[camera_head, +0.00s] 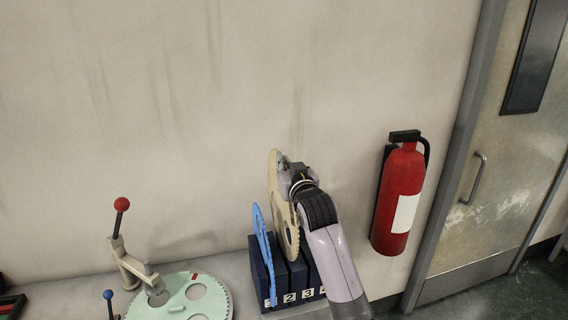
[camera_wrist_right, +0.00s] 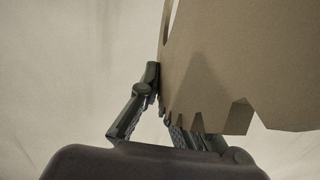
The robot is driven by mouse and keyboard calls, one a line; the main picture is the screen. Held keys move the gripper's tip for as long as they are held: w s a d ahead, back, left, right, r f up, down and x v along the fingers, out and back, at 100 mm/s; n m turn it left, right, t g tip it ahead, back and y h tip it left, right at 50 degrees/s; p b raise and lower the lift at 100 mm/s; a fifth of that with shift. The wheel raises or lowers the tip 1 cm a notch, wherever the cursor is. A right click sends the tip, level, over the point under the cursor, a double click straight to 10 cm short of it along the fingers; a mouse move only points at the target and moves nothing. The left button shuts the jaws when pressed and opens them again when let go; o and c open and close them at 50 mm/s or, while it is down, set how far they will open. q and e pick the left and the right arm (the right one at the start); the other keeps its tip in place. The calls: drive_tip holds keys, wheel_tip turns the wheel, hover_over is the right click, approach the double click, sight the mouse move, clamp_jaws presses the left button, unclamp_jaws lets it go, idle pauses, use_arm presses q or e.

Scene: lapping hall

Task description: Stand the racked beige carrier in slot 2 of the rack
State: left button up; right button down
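The beige carrier (camera_head: 275,190) is a thin toothed disc, upright and seen nearly edge-on in the head view. My right gripper (camera_head: 287,168) is shut on its upper rim. In the right wrist view the carrier (camera_wrist_right: 230,60) passes between the two fingers (camera_wrist_right: 167,110). The dark blue rack (camera_head: 281,270) has numbered slots; 2 and 3 read clearly. The carrier's lower edge is at the rack's top, near the 2 and 3 labels. I cannot tell whether it is inside a slot. My left gripper is out of view.
A blue carrier (camera_head: 262,245) stands at the rack's left end, close beside the beige one. On the grey bench (camera_head: 235,268) to the left are a pale green disc (camera_head: 205,308) and a red-knobbed lever fixture (camera_head: 125,258). A fire extinguisher (camera_head: 400,190) hangs right of my arm.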

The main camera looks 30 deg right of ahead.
sight(285, 219)
drive_tip(key=shift+f+b, duration=5.05)
drive_tip(key=shift+f, duration=3.7)
drive_tip(key=c, duration=1.7)
unclamp_jaws()
